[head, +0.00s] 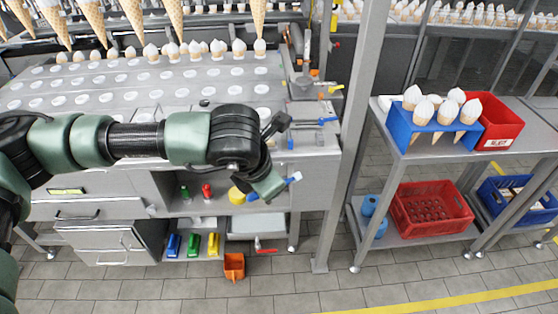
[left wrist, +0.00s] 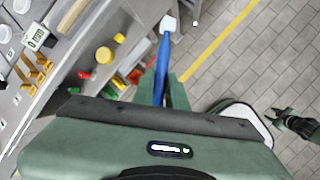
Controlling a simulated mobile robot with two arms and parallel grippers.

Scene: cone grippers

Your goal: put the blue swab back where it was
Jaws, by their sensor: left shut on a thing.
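My left gripper (head: 277,186) is shut on the blue swab (head: 294,178), in front of the grey machine's right end and below its top edge. In the left wrist view the swab's blue handle (left wrist: 162,70) runs up from between the fingers to a white head. The handle's lower part is hidden by the gripper. In that view, what looks like my right gripper (left wrist: 279,117) shows small at the right edge, over the floor; its jaws are too small to read.
The machine top (head: 130,82) carries ice cream cones along its back. Below it are a shelf with coloured bottles and an orange scoop bin (head: 234,267). A post (head: 352,130) stands to the right, then a rack with a blue cone holder (head: 398,123) and red crate (head: 432,209).

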